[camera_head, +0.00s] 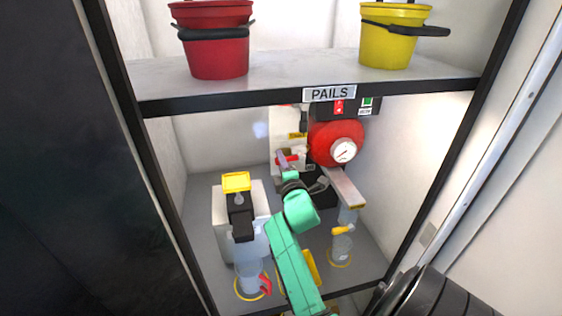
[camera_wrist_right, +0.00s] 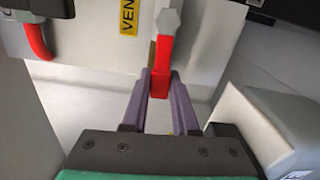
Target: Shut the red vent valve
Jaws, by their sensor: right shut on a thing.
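The red vent valve handle (camera_wrist_right: 162,52) stands upright in the right wrist view, with a grey hexagonal end at its top, beside a yellow label (camera_wrist_right: 130,14) of which "VEN" can be read. My right gripper (camera_wrist_right: 160,85) has its purple fingers on either side of the handle's lower end and is shut on it. In the head view my teal right arm reaches up to the back panel, where the right gripper (camera_head: 282,158) is small and partly hidden by its own wrist. My left gripper is not in view.
Another red handle (camera_wrist_right: 38,40) is at the left in the wrist view. A red round body with a gauge (camera_head: 343,150) is right of my gripper. A shelf edge labelled PAILS (camera_head: 329,93) runs above, carrying red (camera_head: 218,58) and yellow (camera_head: 388,45) pails.

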